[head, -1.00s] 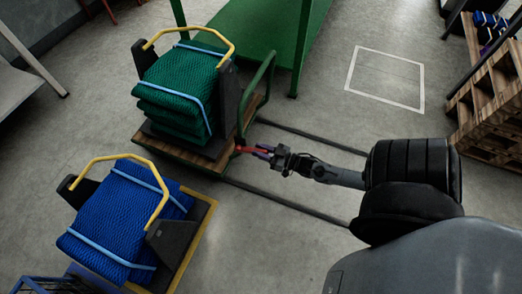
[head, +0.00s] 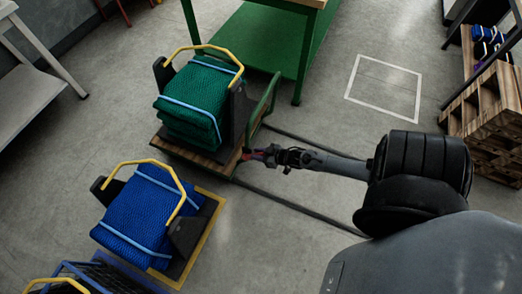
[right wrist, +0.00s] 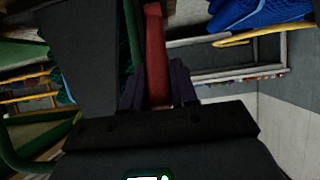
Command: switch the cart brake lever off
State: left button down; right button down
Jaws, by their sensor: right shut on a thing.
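The cart has a wooden deck (head: 222,160), a green push handle (head: 266,100) and a stack of green netting (head: 193,100) on it. The red brake lever (head: 247,155) shows as a small red piece at the cart's right edge. In the right wrist view the red lever (right wrist: 156,50) runs upright between my fingers. My right gripper (head: 268,155) is at the cart's edge, shut on the lever; the wrist view shows its dark fingers (right wrist: 158,85) on either side of it. The lever's lower end is hidden by the gripper. My left gripper is not in view.
Blue netting (head: 145,210) sits on a yellow-edged base (head: 207,225) at the cart's near left. A green bench (head: 265,40) stands behind. Wooden pallets (head: 490,115) are at the right. Dark floor rails (head: 290,208) run beneath my arm. A white floor square (head: 384,84) is empty.

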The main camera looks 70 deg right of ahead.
jog(key=shift+w+r+g+p, duration=0.5)
jog(key=shift+r+p, duration=0.05)
jog(key=shift+p, duration=0.45)
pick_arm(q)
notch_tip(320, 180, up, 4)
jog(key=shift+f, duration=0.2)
pick_arm(e)
jog(key=shift+w+f+g, duration=0.1)
jog(key=shift+f+g, duration=0.05)
jog(key=shift+g, duration=0.15)
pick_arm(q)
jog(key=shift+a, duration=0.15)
pick_arm(e)
jog(key=c, duration=1)
grip_release()
jog(key=shift+o, duration=0.2)
pick_arm(q)
jog(key=shift+p, duration=0.35)
pick_arm(e)
jog(key=shift+s+r, duration=0.3)
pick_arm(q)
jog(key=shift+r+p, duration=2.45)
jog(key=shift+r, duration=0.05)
pick_arm(e)
jog(key=v, duration=1)
